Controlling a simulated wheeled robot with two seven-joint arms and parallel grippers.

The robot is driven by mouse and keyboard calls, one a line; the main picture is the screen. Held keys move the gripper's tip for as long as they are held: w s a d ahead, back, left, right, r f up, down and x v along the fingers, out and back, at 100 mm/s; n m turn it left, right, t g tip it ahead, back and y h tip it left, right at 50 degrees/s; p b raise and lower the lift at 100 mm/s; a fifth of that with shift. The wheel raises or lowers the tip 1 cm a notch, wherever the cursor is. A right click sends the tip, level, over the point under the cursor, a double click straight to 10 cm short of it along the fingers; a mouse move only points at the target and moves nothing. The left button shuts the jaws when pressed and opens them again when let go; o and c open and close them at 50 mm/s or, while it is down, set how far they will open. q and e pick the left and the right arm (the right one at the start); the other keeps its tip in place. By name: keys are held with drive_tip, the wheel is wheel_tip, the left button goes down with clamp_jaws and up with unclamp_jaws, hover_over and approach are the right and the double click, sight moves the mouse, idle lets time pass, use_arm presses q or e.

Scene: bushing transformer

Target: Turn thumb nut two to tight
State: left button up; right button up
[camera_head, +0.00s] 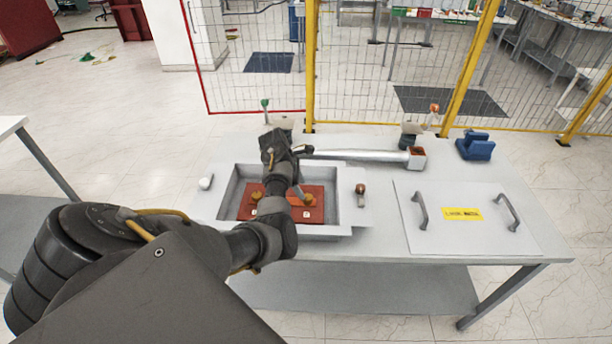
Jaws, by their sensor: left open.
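A red-brown plate (246,209) lies in a grey, open-topped tray (229,190) on the table. A yellowish thumb nut (256,197) stands on the plate's left part. A second orange-brown thumb nut (310,199) is on its right part, above a small white label (306,214) too small to read surely. My left arm reaches across the tray. My left gripper (298,190) is open, pointing down close beside the right nut. Whether it touches the nut I cannot tell. My arm hides the middle of the plate. My right gripper is not in view.
A silver cylinder (360,155) lies behind the tray. A small knob (360,188) stands right of it, a white piece (206,182) left. A lid with two handles (462,232) covers the table's right. A blue block (475,146) is behind it. A mesh fence stands beyond.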

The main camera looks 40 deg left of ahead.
sight(307, 197)
use_arm(q)
drive_tip(key=x, duration=0.4)
drive_tip(key=shift+f, duration=0.3)
drive_tip(key=shift+w+d+f+p, duration=0.15)
drive_tip(key=shift+f+p, duration=0.1)
drive_tip(key=shift+p, duration=0.05)
drive_tip(key=c, duration=1)
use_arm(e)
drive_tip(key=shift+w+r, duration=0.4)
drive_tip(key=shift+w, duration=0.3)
